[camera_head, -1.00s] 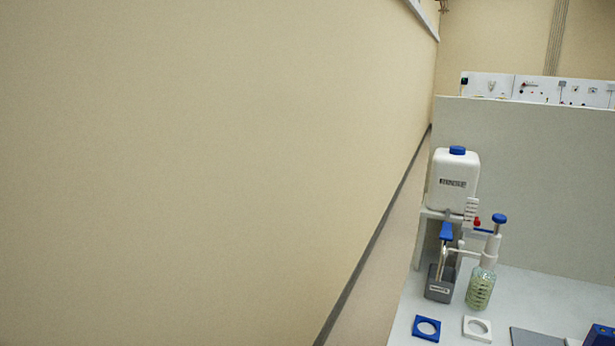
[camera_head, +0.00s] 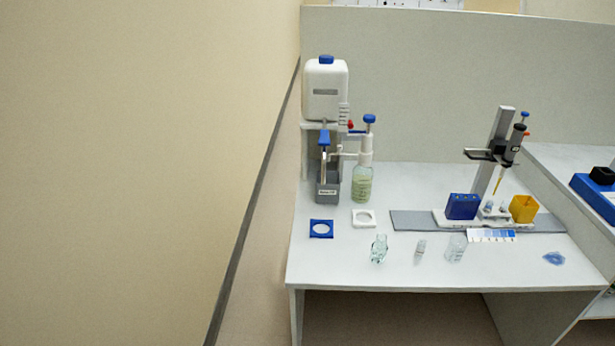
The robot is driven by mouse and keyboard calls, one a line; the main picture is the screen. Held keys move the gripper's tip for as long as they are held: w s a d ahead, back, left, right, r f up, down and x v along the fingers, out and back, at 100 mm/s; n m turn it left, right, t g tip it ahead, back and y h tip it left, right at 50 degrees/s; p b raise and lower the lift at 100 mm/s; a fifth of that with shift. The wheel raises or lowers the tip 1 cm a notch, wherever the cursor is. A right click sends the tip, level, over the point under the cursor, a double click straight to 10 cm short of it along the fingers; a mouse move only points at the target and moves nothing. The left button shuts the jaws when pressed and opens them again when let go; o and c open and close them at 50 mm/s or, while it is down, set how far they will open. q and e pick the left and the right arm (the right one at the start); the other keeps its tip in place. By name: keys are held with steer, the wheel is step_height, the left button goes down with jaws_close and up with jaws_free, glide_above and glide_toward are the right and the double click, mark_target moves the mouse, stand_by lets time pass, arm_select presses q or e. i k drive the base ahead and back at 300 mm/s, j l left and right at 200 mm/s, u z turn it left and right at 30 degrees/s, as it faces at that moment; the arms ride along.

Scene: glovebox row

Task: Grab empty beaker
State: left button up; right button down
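A clear glass beaker (camera_head: 456,248) stands upright near the front of the white bench (camera_head: 340,267); it looks empty. To its left stand a small clear vial (camera_head: 420,251) and a clear glass flask (camera_head: 379,248) with a narrow neck. Neither of my grippers is in view. Nothing touches the beaker.
Behind are a blue ring holder (camera_head: 321,228), a white ring holder (camera_head: 364,218), a dispenser bottle (camera_head: 362,184) and a white canister (camera_head: 326,92). A pipette stand (camera_head: 495,150), blue box (camera_head: 462,206) and yellow box (camera_head: 523,208) stand at right. The front edge is clear.

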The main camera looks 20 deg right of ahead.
mark_target(456, 247)
steer(key=z, duration=1.75)
